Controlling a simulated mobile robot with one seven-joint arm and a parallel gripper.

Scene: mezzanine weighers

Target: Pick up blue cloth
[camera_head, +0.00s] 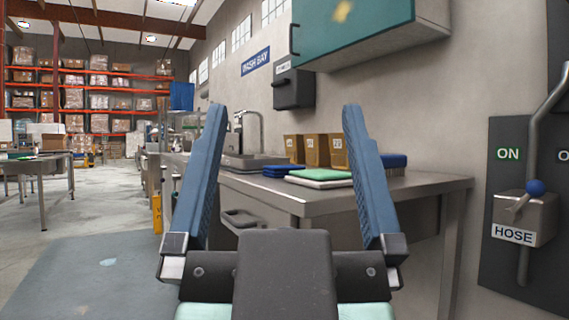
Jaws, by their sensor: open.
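My gripper (284,108) is open and empty, with its two blue fingers spread wide in the foreground. Between the fingers in the picture, a flat, dark blue folded cloth (280,171) lies on the steel counter (425,187), near the sink. The gripper appears well short of the cloth and is not touching it. A green cloth (322,174) lies just right of the blue one, over a white layer. Another blue item (394,160) sits farther right, partly hidden by the right finger; I cannot tell what it is.
Brown bins (316,151) stand behind the cloths against the wall. A sink tap (250,125) rises at the left. A teal cabinet (365,35) overhangs the counter. The hose lever panel (525,215) is at right. Open floor (85,255) lies left.

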